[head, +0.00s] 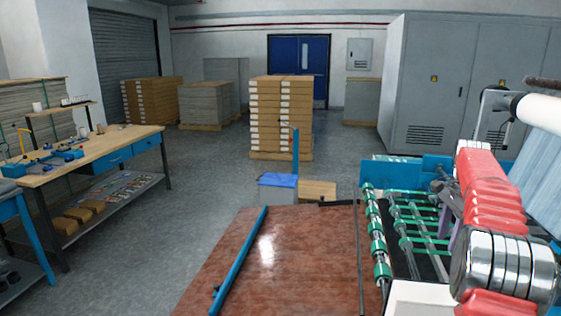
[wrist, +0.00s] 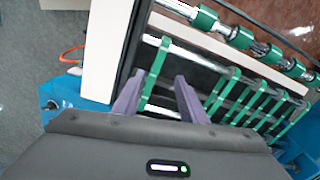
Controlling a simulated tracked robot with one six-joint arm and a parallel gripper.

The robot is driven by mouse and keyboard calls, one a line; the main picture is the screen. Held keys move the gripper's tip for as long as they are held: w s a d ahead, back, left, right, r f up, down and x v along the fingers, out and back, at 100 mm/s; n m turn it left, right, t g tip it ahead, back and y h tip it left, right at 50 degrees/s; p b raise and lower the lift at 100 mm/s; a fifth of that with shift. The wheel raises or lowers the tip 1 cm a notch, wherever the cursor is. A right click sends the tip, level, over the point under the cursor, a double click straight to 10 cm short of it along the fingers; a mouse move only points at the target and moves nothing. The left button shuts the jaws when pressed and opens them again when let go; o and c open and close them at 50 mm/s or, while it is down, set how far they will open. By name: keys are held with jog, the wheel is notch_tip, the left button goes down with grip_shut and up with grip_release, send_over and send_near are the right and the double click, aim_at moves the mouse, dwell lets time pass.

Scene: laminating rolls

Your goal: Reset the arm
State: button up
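How high the fingertips are above the bars I cannot tell. In the head view my red and silver arm stands at the right, in front of the conveyor (head: 402,225). A sliver of purple beside the arm is all that shows of the gripper there; the arm hides the rest.
A reddish-brown surface (head: 285,255) with a blue rail (head: 240,262) lies left of the conveyor. A large white roll (head: 540,112) with bluish film is close to my arm at the right. A workbench (head: 95,150) stands at the left, stacked boxes (head: 281,115) at the back. Grey floor between is open.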

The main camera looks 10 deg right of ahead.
jog(key=s+a+r+n+t, duration=0.1)
jog(key=s+a+r+n, duration=0.2)
jog(key=a, duration=0.5)
jog(key=s+a+r+n+t, duration=0.1)
jog(key=s+a+r+n, duration=0.25)
jog(key=a, duration=0.45)
jog(key=s+a+r+n, duration=0.3)
jog(key=s+a+r, duration=0.1)
jog(key=a, duration=0.4)
jog(key=s+a+f+n+t, duration=0.1)
jog(key=s+a+f+n, duration=0.3)
jog(key=s+a, duration=0.3)
jog(key=s+a+f+n+t, duration=0.2)
jog(key=s+a+f+n, duration=0.3)
jog(key=s, duration=0.8)
jog(key=a+f, duration=0.1)
jog(key=a, duration=0.2)
jog(key=shift+s+a, duration=0.25)
jog(key=shift+s, duration=0.1)
jog(key=shift+d+n, duration=0.15)
jog(key=shift+n, duration=0.1)
